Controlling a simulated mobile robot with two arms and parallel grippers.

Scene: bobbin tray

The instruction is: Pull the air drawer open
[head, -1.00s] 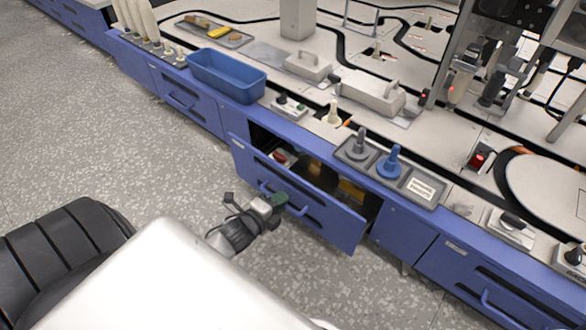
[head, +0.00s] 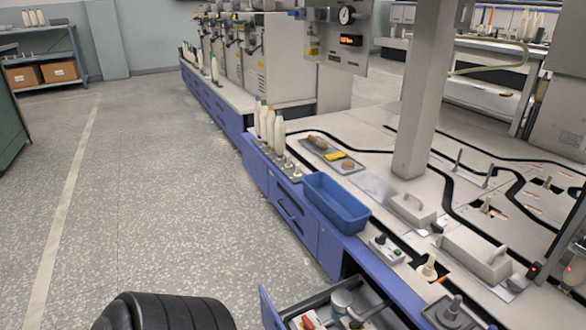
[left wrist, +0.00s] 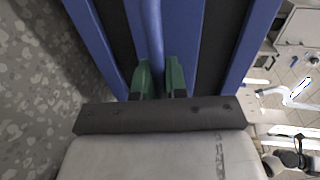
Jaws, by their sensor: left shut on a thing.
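The open drawer (head: 268,309) juts from the blue bench front at the bottom of the head view. Its front panel is cut off by the frame edge. Inside lie a red-tipped item (head: 307,322), a grey round piece (head: 342,300) and other small parts. In the left wrist view the blue drawer handle (left wrist: 150,30) runs between the green fingers of my left gripper (left wrist: 158,78), which is shut on it. My left gripper is out of the head view. My right gripper shows in neither view.
A blue bin (head: 335,203), a tray of parts (head: 333,153) and white cones (head: 270,128) stand along the bench edge. A grey post (head: 420,95) rises behind. The speckled floor to the left is clear.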

